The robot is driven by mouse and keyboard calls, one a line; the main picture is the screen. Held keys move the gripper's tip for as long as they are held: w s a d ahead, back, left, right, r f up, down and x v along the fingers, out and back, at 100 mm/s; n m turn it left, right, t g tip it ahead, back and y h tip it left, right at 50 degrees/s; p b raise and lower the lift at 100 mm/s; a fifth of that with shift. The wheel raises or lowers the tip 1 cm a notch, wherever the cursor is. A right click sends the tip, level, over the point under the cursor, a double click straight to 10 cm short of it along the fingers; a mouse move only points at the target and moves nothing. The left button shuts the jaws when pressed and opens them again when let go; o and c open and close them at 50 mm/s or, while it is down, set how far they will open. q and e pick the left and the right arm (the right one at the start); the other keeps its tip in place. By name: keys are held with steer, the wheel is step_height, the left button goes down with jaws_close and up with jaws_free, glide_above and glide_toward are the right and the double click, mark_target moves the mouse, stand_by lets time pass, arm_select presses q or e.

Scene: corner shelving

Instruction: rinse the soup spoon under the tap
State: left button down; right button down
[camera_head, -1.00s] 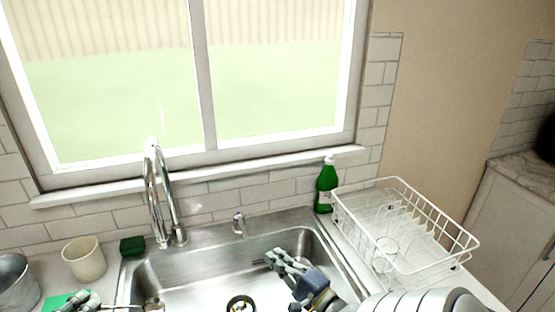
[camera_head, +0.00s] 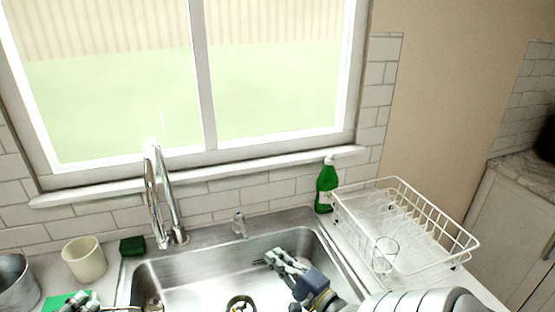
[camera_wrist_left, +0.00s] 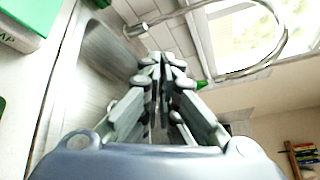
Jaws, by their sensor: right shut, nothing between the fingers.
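The soup spoon (camera_head: 152,305) shows its metal bowl at the lower edge of the head view, over the left part of the sink (camera_head: 205,270). My left gripper (camera_head: 92,304) is at its handle end, shut on it, largely cut off by the frame. In the left wrist view my left gripper's fingers (camera_wrist_left: 161,68) are close together; the spoon is not clear there. The chrome tap (camera_head: 160,195) stands behind the sink, and its curved neck also shows in the left wrist view (camera_wrist_left: 250,70). No water stream is visible. My right gripper (camera_head: 268,260) is shut and empty over the sink's right side.
A drain (camera_head: 240,304) lies in the sink floor. A green sponge (camera_head: 132,246), a cream cup (camera_head: 84,260) and a metal pot (camera_head: 15,285) stand to the left. A green soap bottle (camera_head: 326,188) and a white dish rack (camera_head: 455,245) with glasses stand to the right.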

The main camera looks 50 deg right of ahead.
stand_by(0.3)
arm_select(q)
steer(key=s+a+r+p, duration=0.1)
steer(key=a+r+p, duration=0.3)
steer(key=a, duration=0.1)
steer(key=shift+s, duration=0.3)
steer(key=shift+d, duration=0.1)
stand_by(1.2)
